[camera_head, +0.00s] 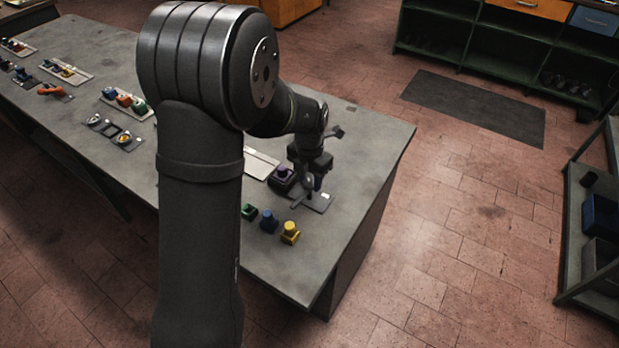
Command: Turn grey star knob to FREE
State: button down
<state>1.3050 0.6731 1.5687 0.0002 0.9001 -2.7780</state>
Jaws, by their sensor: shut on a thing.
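My gripper (308,184) reaches down over the right end of the long grey workbench (345,225). It is shut on the grey star knob, which is small, dark and mostly hidden by the jaws. The knob sits at a flat grey plate (319,205) with a small light mark near its right side. The FREE marking cannot be read at this size, and I cannot tell which way the knob points.
A dark purple block (282,180) stands just left of the gripper. A pale tray (262,164) lies behind. The bench's right end is clear.

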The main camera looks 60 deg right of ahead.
dwell(0.3)
jog(key=c, duration=0.9)
grip_release()
jog(key=shift+r, duration=0.1)
notch_tip(320, 180, up, 17)
jog(key=shift+r, duration=0.15)
notch_tip(320, 180, down, 18)
jog(key=shift+r, duration=0.2)
dwell(0.5)
jog(key=shift+r, duration=0.15)
